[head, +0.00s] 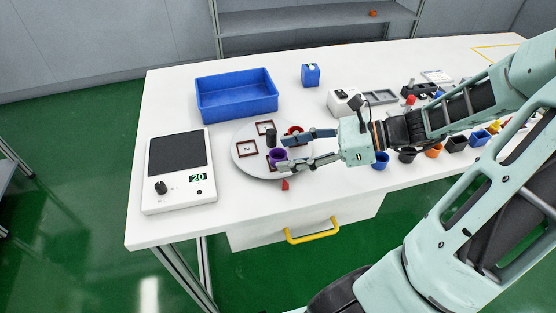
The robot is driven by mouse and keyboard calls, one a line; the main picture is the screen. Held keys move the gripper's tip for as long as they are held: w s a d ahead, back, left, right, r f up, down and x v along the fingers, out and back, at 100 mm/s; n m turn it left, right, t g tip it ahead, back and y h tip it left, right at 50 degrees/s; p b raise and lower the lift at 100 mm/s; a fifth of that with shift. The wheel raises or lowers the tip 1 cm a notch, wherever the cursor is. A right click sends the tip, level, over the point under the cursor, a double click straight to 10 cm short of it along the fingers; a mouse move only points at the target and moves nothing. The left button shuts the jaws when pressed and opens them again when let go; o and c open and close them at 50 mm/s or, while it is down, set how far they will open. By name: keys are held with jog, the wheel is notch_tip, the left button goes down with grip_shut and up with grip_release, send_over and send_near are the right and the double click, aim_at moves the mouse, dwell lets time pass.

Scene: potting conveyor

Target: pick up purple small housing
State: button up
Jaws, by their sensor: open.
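The purple small housing (278,156) is a small round cup on the round grey turntable (246,172), near its front right part. My gripper (283,153) reaches in from the right, low over the turntable. Its two fingers are spread apart, with the purple housing at the fingertips, roughly between them. I cannot tell whether either finger touches it. The fingers hide part of the turntable's right side.
A dark cylinder (271,138) stands just behind the purple housing, and a red round part (295,130) sits behind the upper finger. A blue bin (236,95) stands behind the turntable. A control box (180,172) stands left. Several coloured cups line the right front.

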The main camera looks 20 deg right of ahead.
jog(key=shift+x, duration=0.9)
jog(key=shift+c, duration=0.3)
jog(key=c, duration=0.8)
jog(key=shift+c, duration=0.2)
